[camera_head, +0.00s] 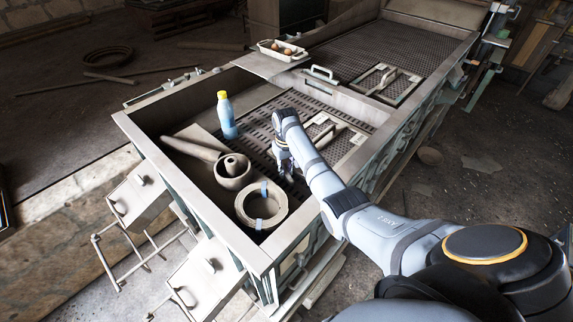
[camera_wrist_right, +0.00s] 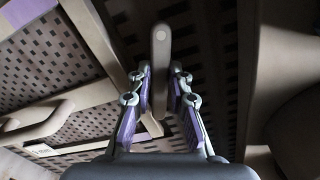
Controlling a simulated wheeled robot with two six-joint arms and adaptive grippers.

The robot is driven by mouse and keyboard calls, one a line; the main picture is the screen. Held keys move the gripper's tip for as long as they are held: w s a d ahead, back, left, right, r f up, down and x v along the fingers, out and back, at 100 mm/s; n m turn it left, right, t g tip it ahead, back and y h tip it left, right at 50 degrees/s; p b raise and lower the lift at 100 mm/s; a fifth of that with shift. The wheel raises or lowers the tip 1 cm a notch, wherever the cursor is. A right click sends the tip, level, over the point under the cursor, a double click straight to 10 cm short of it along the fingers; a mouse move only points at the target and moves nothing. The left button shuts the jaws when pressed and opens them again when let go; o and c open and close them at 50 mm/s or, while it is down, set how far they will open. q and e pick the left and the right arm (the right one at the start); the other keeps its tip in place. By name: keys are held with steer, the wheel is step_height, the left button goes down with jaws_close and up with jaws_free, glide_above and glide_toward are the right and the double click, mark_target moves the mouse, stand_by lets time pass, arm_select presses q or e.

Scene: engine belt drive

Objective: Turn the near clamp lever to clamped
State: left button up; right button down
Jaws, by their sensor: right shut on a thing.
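My right gripper (camera_head: 285,168) reaches down into the near part of the long metal trough (camera_head: 190,213). In the right wrist view the right gripper (camera_wrist_right: 160,85) has its two purple-padded fingers on either side of a narrow tan bar with a rounded end, the near clamp lever (camera_wrist_right: 160,48). The gripper is shut on this lever. The lever's pivot is hidden in the wrist view, and the arm and gripper hide the lever in the head view. I cannot tell its angle against the clamped position. My left gripper is not in view.
A blue bottle with a yellow cap (camera_head: 226,115), a bowl (camera_head: 233,171) and a ring-shaped roll (camera_head: 261,205) stand left of the gripper. A framed grate with a handle (camera_head: 350,140) lies right of it. A white tray (camera_head: 282,50) sits at the back.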

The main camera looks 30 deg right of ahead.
steer(key=shift+a+r+m+p, duration=0.15)
steer(key=shift+m+p, duration=0.35)
steer(key=shift+m, duration=0.5)
steer(key=m, duration=0.2)
steer(key=shift+w+a+m, duration=0.1)
steer(key=shift+m, duration=0.2)
steer(key=m, duration=0.4)
steer(key=shift+w+a+m, duration=0.15)
steer(key=shift+a+m, duration=0.05)
steer(key=shift+m, duration=0.1)
steer(key=shift+w+a+m, duration=0.1)
steer(key=shift+w+m, duration=0.1)
steer(key=shift+m, duration=1.8)
steer(key=c, duration=1.2)
jaws_free()
